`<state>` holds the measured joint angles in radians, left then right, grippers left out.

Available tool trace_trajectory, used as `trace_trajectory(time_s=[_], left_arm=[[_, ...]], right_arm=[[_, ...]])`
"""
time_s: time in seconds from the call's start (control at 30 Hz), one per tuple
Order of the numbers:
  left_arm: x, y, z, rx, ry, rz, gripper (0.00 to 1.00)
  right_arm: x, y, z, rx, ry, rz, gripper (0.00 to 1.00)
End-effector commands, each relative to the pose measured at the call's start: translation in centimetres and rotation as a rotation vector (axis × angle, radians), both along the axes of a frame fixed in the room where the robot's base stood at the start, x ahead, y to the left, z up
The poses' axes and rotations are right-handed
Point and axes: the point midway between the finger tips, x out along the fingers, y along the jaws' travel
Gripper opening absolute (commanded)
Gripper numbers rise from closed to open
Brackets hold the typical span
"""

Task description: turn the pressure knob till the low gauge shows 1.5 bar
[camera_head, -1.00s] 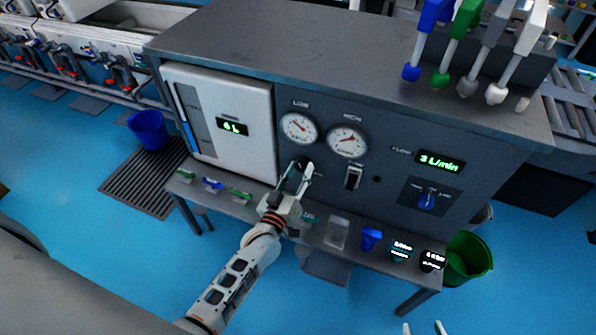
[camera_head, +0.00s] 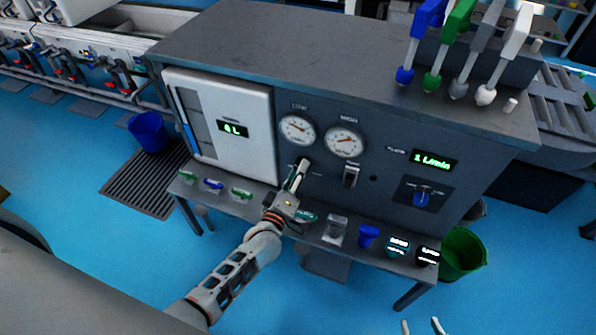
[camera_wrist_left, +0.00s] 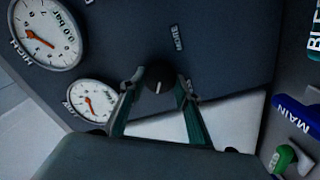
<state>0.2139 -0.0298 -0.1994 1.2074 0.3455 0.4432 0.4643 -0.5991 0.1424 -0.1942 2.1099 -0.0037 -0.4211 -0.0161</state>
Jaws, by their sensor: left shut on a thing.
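The black pressure knob (camera_wrist_left: 158,77) sits on the grey panel below the gauges. My left gripper (camera_head: 301,168) has its fingers on opposite sides of the knob; the wrist view shows both fingers (camera_wrist_left: 158,88) around it. In the head view the gripper mostly hides the knob. The low gauge (camera_head: 297,130) is white and round with a red needle, above the knob; it also shows in the wrist view (camera_wrist_left: 93,101). Its exact reading is too small to tell. The high gauge (camera_head: 344,142) is to its right. My right gripper (camera_head: 421,327) shows only two separated fingertips at the bottom edge.
A flow display (camera_head: 433,161) reads 1 L/min above a blue selector knob (camera_head: 421,198). A black switch (camera_head: 351,176) is right of my left gripper. A white cabinet (camera_head: 222,122) stands left. Small cups, including a blue one (camera_head: 368,236), stand on the ledge below.

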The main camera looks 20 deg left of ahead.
Motion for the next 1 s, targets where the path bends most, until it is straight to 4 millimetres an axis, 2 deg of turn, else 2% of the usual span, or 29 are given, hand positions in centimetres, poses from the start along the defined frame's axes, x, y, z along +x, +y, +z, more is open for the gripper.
trace_trajectory(time_s=[0.47,0.5,0.57,0.87,1.0], left_arm=[[-0.02,-0.05,-0.07,-0.016,0.002,0.000,0.11],[-0.02,-0.05,-0.07,-0.016,0.002,0.000,0.34],[-0.02,-0.05,-0.07,-0.016,0.002,0.000,0.49],[-0.02,-0.03,-0.02,-0.016,0.001,-0.001,0.49],[-0.72,-0.01,-0.07,-0.016,0.001,-0.001,0.49]], right_arm=[[-0.14,-0.21,0.10,-0.008,-0.002,0.010,0.40],[-0.09,-0.21,0.16,-0.007,-0.003,0.010,0.40],[-0.01,-0.20,0.25,-0.007,-0.005,0.009,0.40],[0.57,0.04,0.62,0.001,-0.015,0.003,0.40],[0.34,0.12,0.46,0.003,-0.011,0.001,0.40]])
